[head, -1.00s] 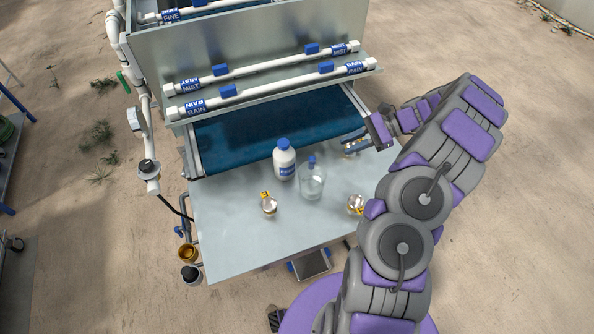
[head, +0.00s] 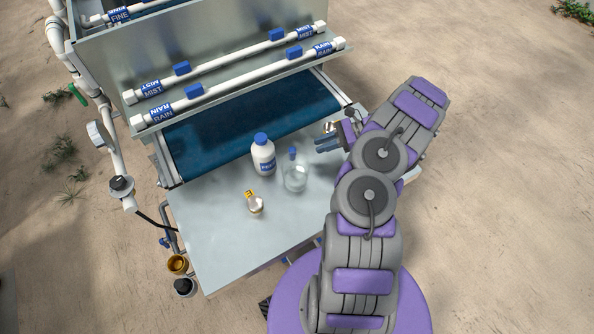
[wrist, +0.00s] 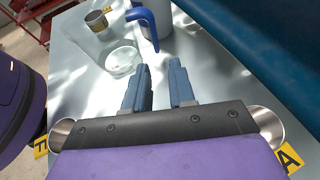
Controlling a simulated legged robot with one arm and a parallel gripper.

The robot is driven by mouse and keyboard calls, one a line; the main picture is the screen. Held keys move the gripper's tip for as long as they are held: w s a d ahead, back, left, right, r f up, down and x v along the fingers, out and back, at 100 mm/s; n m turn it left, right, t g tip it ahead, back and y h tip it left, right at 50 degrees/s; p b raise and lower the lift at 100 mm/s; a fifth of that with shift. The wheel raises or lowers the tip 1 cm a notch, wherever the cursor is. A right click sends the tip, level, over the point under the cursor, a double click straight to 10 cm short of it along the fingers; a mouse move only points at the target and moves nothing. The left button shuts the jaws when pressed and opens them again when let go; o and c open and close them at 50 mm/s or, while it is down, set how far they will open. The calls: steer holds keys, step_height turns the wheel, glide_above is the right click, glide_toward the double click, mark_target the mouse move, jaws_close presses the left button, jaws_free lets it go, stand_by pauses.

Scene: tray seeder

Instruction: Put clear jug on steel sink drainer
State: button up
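The clear jug (head: 295,179) stands upright on the pale worktop, with a blue handle on its far side. In the wrist view the jug (wrist: 120,58) is ahead and left of the fingers, and its blue handle (wrist: 147,18) is ahead of them. My gripper (head: 318,143) is just right of the jug in the head view, apart from it. In the wrist view its two blue fingers (wrist: 159,68) are parted with nothing between them. I cannot identify a steel sink drainer for certain in either current view.
A white bottle with blue cap (head: 263,155) stands left of the jug, close by. A small yellow-tagged vessel (head: 255,204) stands nearer the front. The blue belt (head: 230,125) and sprayer pipes (head: 240,65) lie behind. The worktop's front left (head: 215,250) is clear.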

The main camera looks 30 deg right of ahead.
mark_target(292, 156)
steer(key=x, duration=0.5)
steer(key=shift+a+r+b, duration=0.2)
steer(key=shift+a+b, duration=0.2)
steer(key=shift+w+a+f+b, duration=0.2)
steer(key=shift+a+f+b, duration=0.1)
steer(key=shift+a+f, duration=0.05)
steer(key=x, duration=0.1)
steer(key=b+x, duration=0.1)
steer(key=x, duration=0.2)
steer(key=shift+a+r, duration=0.15)
steer(key=shift+a, duration=0.45)
steer(key=shift+d, duration=0.45)
jaws_close()
steer(key=shift+s+a, duration=0.1)
steer(key=shift+a, duration=0.2)
